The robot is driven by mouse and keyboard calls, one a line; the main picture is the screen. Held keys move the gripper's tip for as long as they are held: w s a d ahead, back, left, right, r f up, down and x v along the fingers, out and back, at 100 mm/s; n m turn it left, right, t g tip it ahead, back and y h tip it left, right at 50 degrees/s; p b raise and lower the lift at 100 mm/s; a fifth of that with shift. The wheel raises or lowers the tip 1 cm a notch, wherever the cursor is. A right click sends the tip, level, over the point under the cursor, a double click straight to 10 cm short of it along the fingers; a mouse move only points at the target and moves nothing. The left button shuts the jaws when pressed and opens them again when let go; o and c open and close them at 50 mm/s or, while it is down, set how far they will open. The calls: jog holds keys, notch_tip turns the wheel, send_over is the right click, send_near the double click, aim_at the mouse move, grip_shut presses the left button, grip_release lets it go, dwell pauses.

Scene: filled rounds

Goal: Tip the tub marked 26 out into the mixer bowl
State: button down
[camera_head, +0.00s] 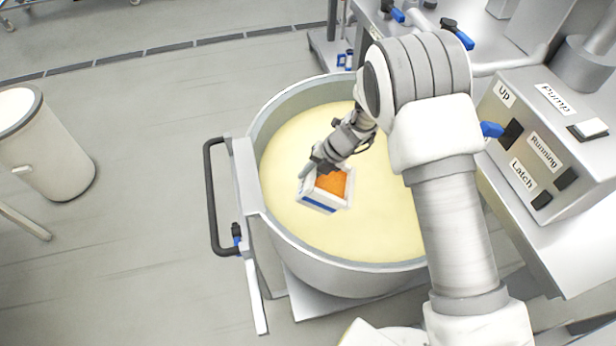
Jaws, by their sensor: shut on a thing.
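The mixer bowl (254,172) is a large round metal vessel holding a pale yellow mass (385,222). A small white tub (318,200) with a blue band is held over the bowl, inside its rim as seen from above. Orange contents (332,183) show in its open top, and it looks slightly tilted. No number can be read on it. My gripper (318,168) is shut on the tub's upper left edge. The fingertips are small and partly hidden. The tub's height above the yellow mass is hard to tell.
A control box (555,135) with labelled switches stands at the right. A black handle (214,200) juts from the bowl's left side. A white bin (45,150) stands at the far left. The grey floor between bin and bowl is clear.

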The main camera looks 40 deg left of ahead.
jog(key=shift+w+d+f+g+y+b, duration=0.15)
jog(key=shift+g+y+b, duration=0.55)
jog(key=shift+b, duration=1.95)
jog(key=y+b, duration=0.1)
jog(key=b, duration=0.1)
jog(key=d+r+y+b, duration=0.1)
jog(key=b, duration=0.2)
jog(key=shift+w+d+r, duration=0.1)
jog(key=shift+w+r, duration=0.05)
jog(key=shift+w, duration=0.15)
jog(key=shift+g+y+b, duration=0.3)
jog(key=shift+y+b, duration=0.1)
jog(key=shift+b, duration=0.1)
jog(key=shift+w+d+r+b, duration=0.15)
jog(key=shift+d+b, duration=0.1)
jog(key=shift+b, duration=0.35)
jog(key=shift+w+d+r+g+y+b, duration=0.35)
jog(key=shift+d+y, duration=0.25)
jog(key=shift+y, duration=0.2)
jog(key=shift+w+d+r+g+y+b, duration=0.1)
jog(key=shift+w+d+g+y+b, duration=0.15)
jog(key=shift+d+g+y, duration=0.45)
jog(key=shift+w+d+r+g+y+b, duration=0.15)
jog(key=shift+w+d+r+y+b, duration=0.25)
jog(key=shift+y, duration=0.5)
jog(key=shift+s+d+f, duration=0.1)
jog(key=shift+s+f, duration=0.05)
jog(key=shift+s, duration=0.05)
